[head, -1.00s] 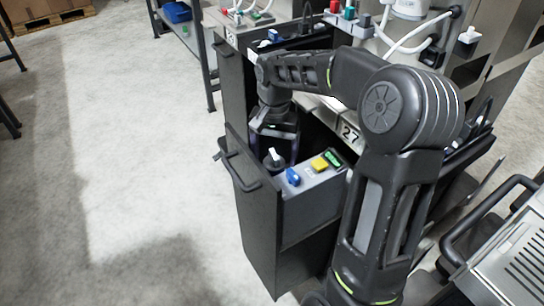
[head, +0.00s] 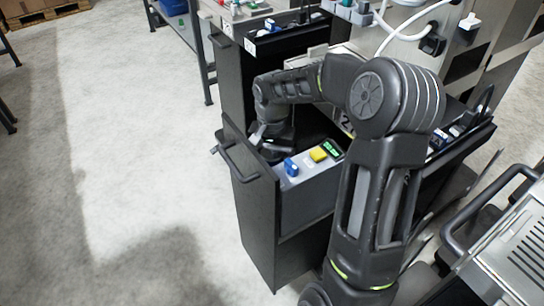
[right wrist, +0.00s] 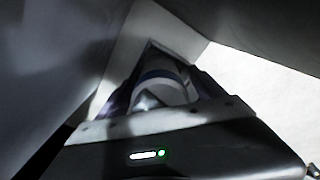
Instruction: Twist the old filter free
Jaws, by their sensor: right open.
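My right gripper (head: 272,140) is low inside the pulled-out dark drawer (head: 258,215), at its left end. In the right wrist view, a pale round part with a dark blue band (right wrist: 165,76), probably the old filter, lies between the spread fingers of my right gripper (right wrist: 158,92). The fingers are open; whether either one touches the part is not clear. In the head view the filter is hidden behind my wrist and the drawer wall. My left gripper is not in view.
The drawer's grey panel carries a blue knob (head: 290,167), a yellow button (head: 318,154) and a small green display (head: 331,148). A drawer handle (head: 235,163) sticks out at left. A metal unit with a handle (head: 505,250) stands at lower right. Floor at left is clear.

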